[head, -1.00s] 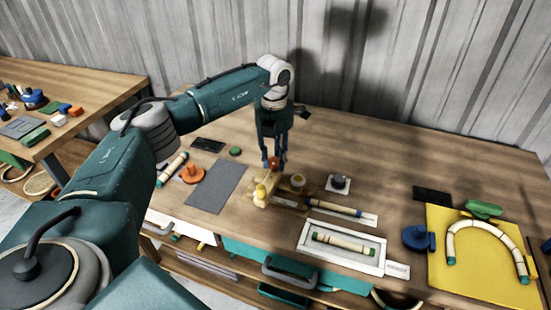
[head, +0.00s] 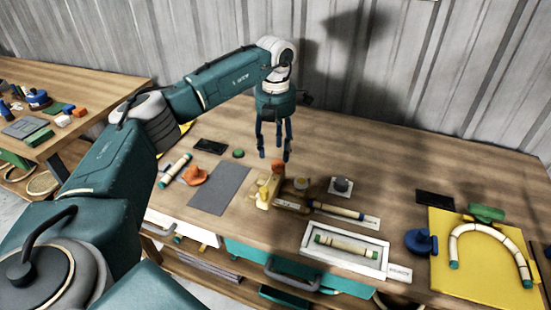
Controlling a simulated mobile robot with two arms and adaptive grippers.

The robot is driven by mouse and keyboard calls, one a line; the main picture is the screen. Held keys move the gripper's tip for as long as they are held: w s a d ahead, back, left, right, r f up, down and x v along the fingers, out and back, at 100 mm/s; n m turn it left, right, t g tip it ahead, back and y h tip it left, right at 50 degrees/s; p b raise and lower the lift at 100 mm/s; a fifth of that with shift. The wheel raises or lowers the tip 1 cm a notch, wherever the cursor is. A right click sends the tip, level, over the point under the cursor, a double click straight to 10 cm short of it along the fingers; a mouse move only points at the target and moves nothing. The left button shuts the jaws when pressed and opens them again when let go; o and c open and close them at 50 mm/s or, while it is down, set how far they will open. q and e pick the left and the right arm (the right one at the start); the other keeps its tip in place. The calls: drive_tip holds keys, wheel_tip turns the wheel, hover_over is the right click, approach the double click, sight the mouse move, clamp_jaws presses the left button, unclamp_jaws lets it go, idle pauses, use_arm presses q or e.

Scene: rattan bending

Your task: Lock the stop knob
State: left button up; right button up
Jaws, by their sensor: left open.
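The bending jig (head: 266,194) is a small yellow and wooden fixture near the middle of the table. An orange-red knob (head: 278,165) stands at its back, and I take this for the stop knob. Whether it is locked cannot be told. My left gripper (head: 274,156) points down just above and behind the knob, with its blue fingers apart and nothing between them. It appears clear of the knob. My right gripper is not in view.
A rattan piece (head: 338,211) lies right of the jig. A white tray (head: 310,240) holds another piece. A dark knob on a plate (head: 340,186) stands behind. A grey mat (head: 219,188) lies left. A yellow board (head: 450,270) holds a bent piece at right.

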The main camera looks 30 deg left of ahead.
sight(274, 164)
use_arm(q)
wheel_tip(274, 164, up, 7)
drive_tip(key=shift+f, duration=0.15)
drive_tip(key=shift+s+a, duration=0.1)
drive_tip(key=shift+s, duration=0.05)
idle(0.5)
